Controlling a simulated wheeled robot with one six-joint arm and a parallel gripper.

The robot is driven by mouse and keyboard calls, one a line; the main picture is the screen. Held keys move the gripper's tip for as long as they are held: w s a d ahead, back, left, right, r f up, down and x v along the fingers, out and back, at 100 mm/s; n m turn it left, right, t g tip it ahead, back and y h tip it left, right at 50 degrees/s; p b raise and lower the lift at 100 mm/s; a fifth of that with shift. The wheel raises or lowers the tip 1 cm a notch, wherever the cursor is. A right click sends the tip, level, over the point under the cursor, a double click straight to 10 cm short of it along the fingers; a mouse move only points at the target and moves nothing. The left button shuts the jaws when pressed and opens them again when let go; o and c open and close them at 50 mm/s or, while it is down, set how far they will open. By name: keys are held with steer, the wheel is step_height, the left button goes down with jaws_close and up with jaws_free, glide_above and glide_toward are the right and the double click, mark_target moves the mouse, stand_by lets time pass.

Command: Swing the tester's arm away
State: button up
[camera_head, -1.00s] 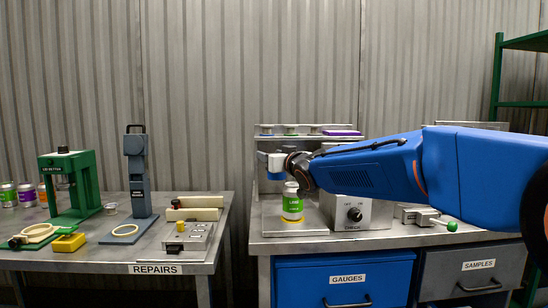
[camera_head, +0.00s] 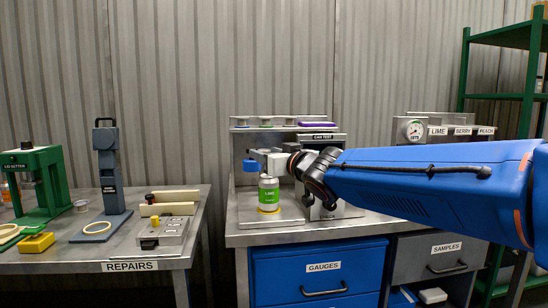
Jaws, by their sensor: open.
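The can tester (camera_head: 322,138), a grey box labelled CAN TEST, stands on the right bench. A green LIME can (camera_head: 269,195) with a yellow base stands upright on the metal plate in front of it. My gripper (camera_head: 262,158) is open just above the can, reaching in from the right. A small blue part (camera_head: 250,166), seemingly on the tester's arm, shows at the gripper's left end. The rest of the tester's arm is hidden, and I cannot tell whether the gripper touches it. My wrist covers much of the tester's front.
A shelf with several lids (camera_head: 265,121) stands behind the can. A round gauge (camera_head: 414,130) is at the back right, and a green rack (camera_head: 500,96) beyond it. The repairs bench (camera_head: 130,267) at left carries a green press and a grey tool. A gap separates the benches.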

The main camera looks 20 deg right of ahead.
steer(key=shift+v, duration=1.8)
steer(key=c, duration=0.4)
steer(key=shift+w+d+r, duration=0.1)
steer(key=shift+w+r, duration=0.1)
steer(key=shift+r, duration=0.05)
steer(key=c, duration=0.5)
steer(key=w+r+n+y, duration=0.1)
steer(key=w+d+r+n+y, duration=0.1)
steer(key=r, duration=0.1)
steer(key=w+d+r+y, duration=0.1)
steer(key=r, duration=0.1)
steer(key=shift+d+r+n+y, duration=0.1)
steer(key=shift+d+n+y, duration=0.1)
steer(key=shift+n+y, duration=0.15)
jaws_close()
steer(key=s+d+f+n+g+y, duration=0.2)
steer(key=d+f+n+g+y, duration=0.25)
steer(key=d+g, duration=0.35)
steer(key=shift+t, duration=0.3)
steer(key=x, duration=1.3)
steer(key=shift+w+r, duration=0.25)
steer(key=shift+r, duration=0.1)
